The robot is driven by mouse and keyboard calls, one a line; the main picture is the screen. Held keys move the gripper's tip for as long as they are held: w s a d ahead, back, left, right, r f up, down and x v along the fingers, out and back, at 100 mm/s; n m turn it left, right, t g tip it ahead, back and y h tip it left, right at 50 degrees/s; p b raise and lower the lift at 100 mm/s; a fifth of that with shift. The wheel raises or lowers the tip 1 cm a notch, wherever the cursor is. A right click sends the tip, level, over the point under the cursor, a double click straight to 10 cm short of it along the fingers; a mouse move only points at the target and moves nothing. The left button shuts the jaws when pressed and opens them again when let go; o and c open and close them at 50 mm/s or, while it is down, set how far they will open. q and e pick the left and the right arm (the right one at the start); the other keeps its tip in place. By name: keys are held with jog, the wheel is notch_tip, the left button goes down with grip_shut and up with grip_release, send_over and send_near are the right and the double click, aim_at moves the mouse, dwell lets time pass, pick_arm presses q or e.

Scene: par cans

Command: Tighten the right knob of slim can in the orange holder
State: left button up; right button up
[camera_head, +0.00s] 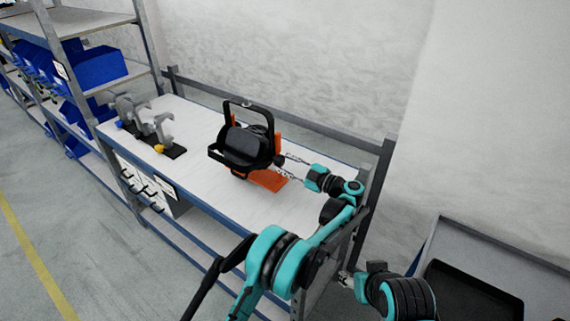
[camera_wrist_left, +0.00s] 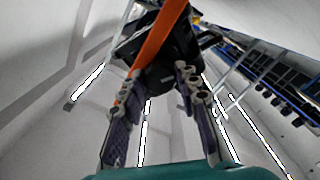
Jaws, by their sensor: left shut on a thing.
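The black slim can (camera_head: 245,146) with its yoke stands in the orange holder (camera_head: 268,180) on the workbench. Its right knob (camera_head: 279,160) is a small dark piece on the can's right side. My left gripper (camera_head: 287,166) reaches in from the right with its fingers at this knob, shut on it. In the left wrist view the two fingers (camera_wrist_left: 158,84) flank the dark can body (camera_wrist_left: 172,48), and the orange holder crosses in front. The knob between the fingertips is hard to make out there. My right gripper (camera_head: 345,279) shows only partly, low beside the bench, away from the can.
The white workbench (camera_head: 200,180) has grey clamps (camera_head: 150,125) on a dark base at its left end. A shelf with blue bins (camera_head: 97,68) stands at the left. A grey cart with a black tray (camera_head: 465,295) is at the lower right.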

pick_arm(q)
jog(key=o, duration=1.2)
jog(key=shift+c, duration=0.2)
jog(key=v, duration=0.7)
jog(key=shift+d, duration=0.2)
jog(key=shift+s, duration=0.1)
